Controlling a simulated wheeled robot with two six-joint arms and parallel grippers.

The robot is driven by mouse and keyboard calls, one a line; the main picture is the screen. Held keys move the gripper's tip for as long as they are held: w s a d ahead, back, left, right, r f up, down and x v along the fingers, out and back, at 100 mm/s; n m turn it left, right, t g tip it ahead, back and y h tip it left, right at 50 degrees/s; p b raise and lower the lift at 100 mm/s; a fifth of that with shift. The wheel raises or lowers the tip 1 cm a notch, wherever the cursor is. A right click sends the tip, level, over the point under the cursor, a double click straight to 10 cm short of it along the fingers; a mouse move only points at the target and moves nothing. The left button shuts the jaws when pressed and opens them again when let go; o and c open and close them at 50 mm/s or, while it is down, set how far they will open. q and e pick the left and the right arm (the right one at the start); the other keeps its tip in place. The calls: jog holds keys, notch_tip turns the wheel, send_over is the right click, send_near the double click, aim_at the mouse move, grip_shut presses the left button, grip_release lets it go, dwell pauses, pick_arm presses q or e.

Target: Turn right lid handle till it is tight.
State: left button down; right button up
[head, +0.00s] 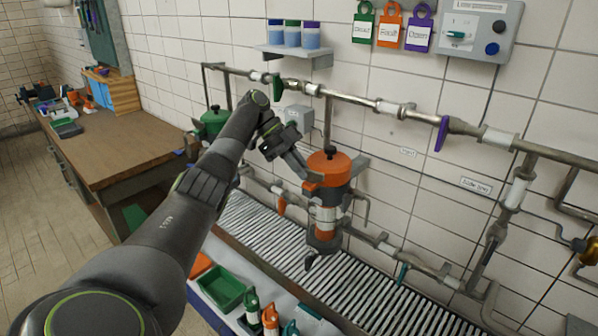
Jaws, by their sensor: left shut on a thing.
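The right vessel is an upright filter housing with an orange lid (328,165) and a dark body with orange and white bands (326,215). A small dark knob tops the lid. My left arm reaches in from the lower left. My left gripper (306,176) is at the left side of the orange lid, shut on an orange lid handle (313,185) that sticks out there. The fingertips partly hide the handle. Whether the lid is tight cannot be seen. My right gripper is out of view.
A green-lidded vessel (213,118) stands left, partly behind my arm. Pipes with a green valve handle (277,88) and a purple one (441,134) run along the tiled wall. A slatted grating (370,290) lies below. A green tray (222,287) and small bottles sit in front.

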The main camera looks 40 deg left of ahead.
pick_arm(q)
jog(key=shift+w+d+m+g+p, duration=0.1)
jog(key=shift+w+m+g+p, duration=0.1)
jog(key=shift+m+g+p, duration=0.5)
jog(key=shift+f+m+p, duration=0.1)
jog(key=shift+m+p, duration=0.2)
jog(key=shift+p, duration=0.25)
jog(key=shift+f+g, duration=0.25)
jog(key=shift+g, duration=0.05)
jog(key=c, duration=1.8)
grip_release()
jog(key=shift+d, duration=0.1)
jog(key=shift+r, duration=0.1)
